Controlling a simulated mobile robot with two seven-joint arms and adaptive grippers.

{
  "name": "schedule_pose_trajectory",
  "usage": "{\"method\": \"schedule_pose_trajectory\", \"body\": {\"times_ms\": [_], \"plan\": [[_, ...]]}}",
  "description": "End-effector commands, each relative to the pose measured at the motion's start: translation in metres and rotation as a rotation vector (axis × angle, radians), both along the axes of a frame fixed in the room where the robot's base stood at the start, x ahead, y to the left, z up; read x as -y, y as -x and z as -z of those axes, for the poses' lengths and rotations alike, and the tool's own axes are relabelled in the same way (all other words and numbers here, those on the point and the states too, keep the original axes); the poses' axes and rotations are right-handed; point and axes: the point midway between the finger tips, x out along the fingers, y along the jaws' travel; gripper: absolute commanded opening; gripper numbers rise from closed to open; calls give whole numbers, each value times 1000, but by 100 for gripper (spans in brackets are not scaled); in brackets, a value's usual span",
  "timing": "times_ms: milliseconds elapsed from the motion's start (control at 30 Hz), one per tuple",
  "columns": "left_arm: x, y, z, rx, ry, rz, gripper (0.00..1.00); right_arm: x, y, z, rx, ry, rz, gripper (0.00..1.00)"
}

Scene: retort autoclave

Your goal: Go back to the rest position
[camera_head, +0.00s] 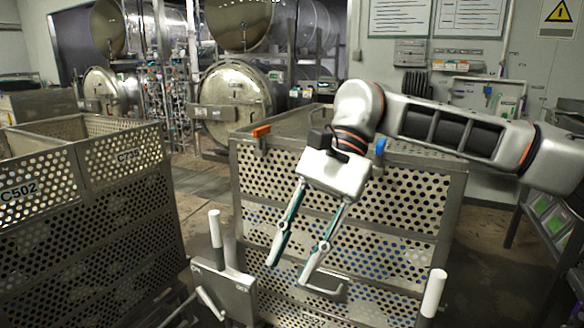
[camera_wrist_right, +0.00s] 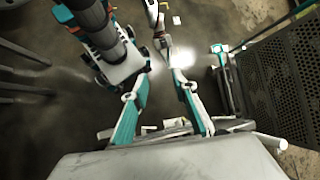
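My right gripper (camera_head: 288,273) hangs tilted downward in front of the large perforated metal crate in the head view. Its two slim teal and grey fingers are spread, with nothing between them. My right arm comes in from the right, above the crate. I cannot make out my left gripper in either view.
The middle perforated crate (camera_head: 405,190) stands close behind the right gripper. Labelled perforated crates (camera_head: 70,195) stand at left. Round autoclave doors (camera_head: 235,95) are at the back. A rack (camera_head: 550,215) stands at right. Open floor (camera_head: 490,265) lies between the middle crate and the rack.

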Motion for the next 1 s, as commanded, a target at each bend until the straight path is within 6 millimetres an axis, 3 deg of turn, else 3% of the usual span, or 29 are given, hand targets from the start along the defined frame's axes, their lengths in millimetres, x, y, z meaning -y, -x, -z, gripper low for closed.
{"method": "schedule_pose_trajectory", "body": {"times_ms": [33,200,367,500,667,800,1000], "plan": [[0,0,0,0,0,0,0,-17,9,12,-66,-49,15,28],[0,2,1,-4,-1,0,0,-68,35,30,-298,-209,113,28],[0,4,2,-7,0,0,0,-106,52,31,-556,-345,232,28],[0,4,2,-7,0,0,0,-127,54,23,-810,-449,355,28],[0,4,2,-7,0,0,0,-138,40,16,-1131,-548,510,28],[0,4,2,-8,0,1,0,-133,14,17,-1432,-615,651,28],[0,4,2,-6,-1,1,0,-105,-34,46,-1891,-682,854,28]]}}
